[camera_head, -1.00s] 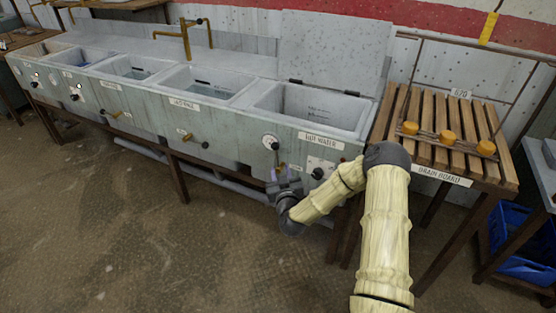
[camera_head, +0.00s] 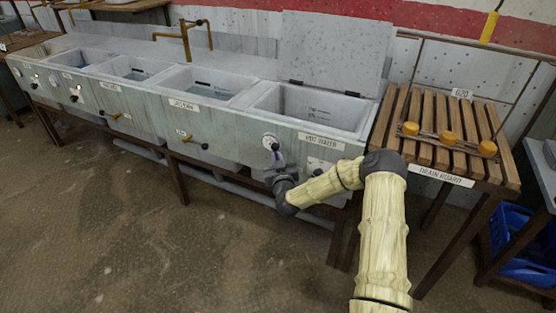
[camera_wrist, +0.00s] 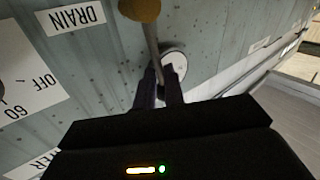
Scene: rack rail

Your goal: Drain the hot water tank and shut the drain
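The hot water tank (camera_head: 341,141) is the right-hand basin, its lid raised. Its inside shows grey walls with marks; I cannot tell its water level. The drain lever (camera_wrist: 151,38) is a thin stem with a brown knob, by a DRAIN label (camera_wrist: 72,17) in the wrist view. My gripper (camera_wrist: 161,78) has its two dark fingers close on either side of the stem, at the tank's front. I cannot tell whether they press on it. In the head view my gripper (camera_head: 277,163) is below the white gauge (camera_head: 269,141), and partly hides the lever.
A dial panel (camera_wrist: 25,90) is beside the lever in the wrist view. Several other basins (camera_head: 135,68) run left, with brass handles on their fronts. A slatted drain board (camera_head: 440,130) stands right, holding orange knobs. A blue crate (camera_head: 522,250) is below. The floor in front is clear.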

